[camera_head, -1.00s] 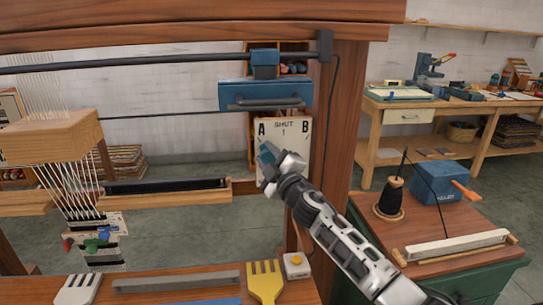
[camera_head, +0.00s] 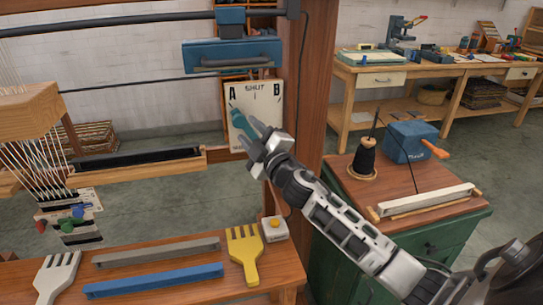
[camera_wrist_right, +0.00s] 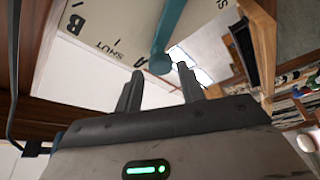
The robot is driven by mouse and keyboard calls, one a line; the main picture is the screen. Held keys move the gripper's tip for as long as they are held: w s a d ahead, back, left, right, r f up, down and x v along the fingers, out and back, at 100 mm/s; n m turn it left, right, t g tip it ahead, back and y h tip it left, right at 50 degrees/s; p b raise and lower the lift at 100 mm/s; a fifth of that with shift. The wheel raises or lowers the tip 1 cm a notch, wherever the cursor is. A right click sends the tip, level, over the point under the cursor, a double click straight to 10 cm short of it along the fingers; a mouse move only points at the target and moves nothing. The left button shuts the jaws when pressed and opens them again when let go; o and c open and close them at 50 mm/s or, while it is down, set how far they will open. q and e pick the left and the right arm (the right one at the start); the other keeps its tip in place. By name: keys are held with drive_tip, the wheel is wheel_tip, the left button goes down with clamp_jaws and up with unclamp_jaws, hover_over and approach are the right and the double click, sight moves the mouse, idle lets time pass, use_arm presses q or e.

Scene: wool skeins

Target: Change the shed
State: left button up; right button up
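The shed selector is a cream plate (camera_head: 265,98) marked A, SHUT and B, mounted beside the loom's right post. Its teal lever (camera_head: 238,120) leans to the left with its tip by the A. In the right wrist view the lever (camera_wrist_right: 178,30) ends in a round knob near the A. My right gripper (camera_head: 252,134) is in front of the plate's lower part. In the wrist view its two fingers (camera_wrist_right: 160,72) are apart, with the knob just beyond the gap between their tips; I see no grip on it. My left gripper is out of view.
The loom's warp threads (camera_head: 35,160) hang at the left. A green cabinet (camera_head: 440,235) stands right.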

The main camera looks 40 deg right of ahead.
drive_tip(key=s+f+b, duration=0.1)
drive_tip(key=s+f, duration=0.1)
drive_tip(key=s, duration=0.8)
drive_tip(key=shift+s+b, duration=0.15)
drive_tip(key=shift+b, duration=0.2)
drive_tip(key=s+a+f+m+g+y, duration=0.1)
drive_tip(key=s+a+f+m+g, duration=0.25)
drive_tip(key=f, duration=0.55)
drive_tip(key=s+a+f+m+g, duration=0.2)
drive_tip(key=s+a+f, duration=0.3)
drive_tip(key=f, duration=0.4)
drive_tip(key=s+a+f+m+g+y, duration=0.2)
drive_tip(key=s+a+f+m+g, duration=0.2)
drive_tip(key=s+a+f, duration=0.5)
drive_tip(key=shift+s+a, duration=0.15)
drive_tip(key=shift+s, duration=0.6)
